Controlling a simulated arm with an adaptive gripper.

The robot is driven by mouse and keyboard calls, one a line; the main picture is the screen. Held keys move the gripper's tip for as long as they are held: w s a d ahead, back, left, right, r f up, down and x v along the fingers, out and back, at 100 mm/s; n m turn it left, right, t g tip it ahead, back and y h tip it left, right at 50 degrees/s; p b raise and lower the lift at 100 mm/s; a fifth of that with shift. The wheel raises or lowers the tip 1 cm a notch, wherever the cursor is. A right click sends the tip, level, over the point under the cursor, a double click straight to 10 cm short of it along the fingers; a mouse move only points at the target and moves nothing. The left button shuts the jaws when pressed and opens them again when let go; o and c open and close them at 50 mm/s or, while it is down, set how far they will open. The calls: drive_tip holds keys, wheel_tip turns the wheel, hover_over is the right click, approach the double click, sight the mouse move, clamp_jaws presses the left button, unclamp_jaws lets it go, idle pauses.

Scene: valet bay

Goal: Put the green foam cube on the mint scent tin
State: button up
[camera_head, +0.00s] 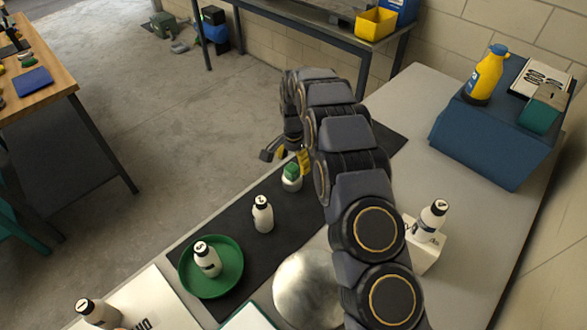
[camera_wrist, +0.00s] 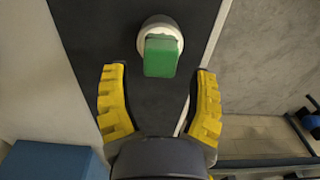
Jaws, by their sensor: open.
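The green foam cube (camera_head: 291,170) sits on top of a small whitish tin (camera_head: 291,184) on the dark mat. In the wrist view the cube (camera_wrist: 161,58) covers part of the round tin (camera_wrist: 156,24) and looks off-centre toward the gripper side. I cannot read a label, so I cannot tell whether this is the mint scent tin. My gripper (camera_head: 291,157) is open with yellow fingers, just beyond the cube in the head view. In the wrist view the fingers (camera_wrist: 159,72) stand apart on both sides of the cube's near end, with gaps, and hold nothing.
A white bottle (camera_head: 263,216) stands on the mat (camera_head: 240,203); another (camera_head: 207,260) stands in a green dish (camera_head: 187,278). A silver dome (camera_head: 300,290) is at the front. A blue box (camera_head: 480,145) carries a yellow bottle (camera_head: 486,77). A bottle (camera_head: 431,219) stands on a white block (camera_head: 425,255).

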sight(294, 167)
wheel_tip(294, 167, up, 7)
drive_tip(key=shift+r, duration=0.1)
drive_tip(key=s+d+r+n, duration=0.2)
drive_tip(key=s+d+r, duration=0.1)
drive_tip(key=s+r, duration=0.45)
drive_tip(key=s+d+r+n, duration=0.25)
drive_tip(key=s+r, duration=0.35)
drive_tip(key=s, duration=0.3)
drive_tip(key=s+d+r+n, duration=0.1)
drive_tip(key=s+d+n, duration=0.1)
drive_tip(key=s, duration=1)
drive_tip(key=s+d+r+n+g, duration=0.1)
drive_tip(key=s+d+n, duration=0.1)
drive_tip(key=s, duration=1)
drive_tip(key=shift+g, duration=0.3)
drive_tip(key=shift+r+n, duration=0.1)
drive_tip(key=shift+n, duration=0.15)
